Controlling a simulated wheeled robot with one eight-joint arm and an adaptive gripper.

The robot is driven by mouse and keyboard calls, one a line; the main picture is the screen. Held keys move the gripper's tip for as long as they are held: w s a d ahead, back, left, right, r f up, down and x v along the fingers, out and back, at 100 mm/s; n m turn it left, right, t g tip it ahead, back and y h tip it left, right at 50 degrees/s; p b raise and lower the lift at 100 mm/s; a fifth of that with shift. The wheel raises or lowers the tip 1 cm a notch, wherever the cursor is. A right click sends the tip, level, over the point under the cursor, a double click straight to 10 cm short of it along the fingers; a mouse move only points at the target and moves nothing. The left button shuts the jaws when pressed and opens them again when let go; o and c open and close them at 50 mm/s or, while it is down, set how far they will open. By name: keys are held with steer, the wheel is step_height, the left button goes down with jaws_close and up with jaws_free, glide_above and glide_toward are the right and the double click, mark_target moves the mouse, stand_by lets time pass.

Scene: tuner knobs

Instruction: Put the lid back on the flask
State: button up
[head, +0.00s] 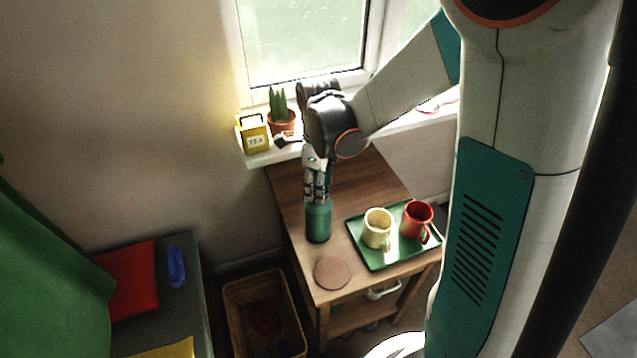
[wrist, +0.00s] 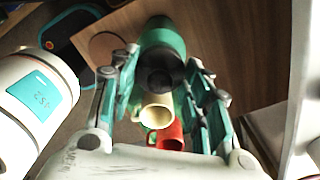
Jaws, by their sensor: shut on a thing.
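The teal flask (head: 318,223) stands upright on the wooden side table, left of the tray. My gripper (head: 317,192) points down right over the flask's top, with its fingers around that end. In the wrist view the flask (wrist: 161,38) lies straight ahead between the fingertips. A dark round lid (wrist: 164,77) sits between the fingers of my gripper (wrist: 162,62), in line with the flask's top. My gripper is shut on the lid. The fingers hide the lid in the head view, and I cannot tell whether it touches the flask's rim.
A green tray (head: 374,262) holds a cream mug (head: 378,229) and a red mug (head: 416,220), close right of the flask. A round coaster (head: 332,273) lies at the table's front. A yellow tea tin (head: 254,134) and a potted cactus (head: 281,120) stand on the windowsill behind.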

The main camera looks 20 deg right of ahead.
stand_by(0.8)
steer(key=o, duration=0.9)
steer(key=o, duration=0.5)
steer(key=shift+r+p, duration=2.55)
steer(key=shift+r, duration=0.95)
steer(key=shift+c, duration=0.2)
jaws_close()
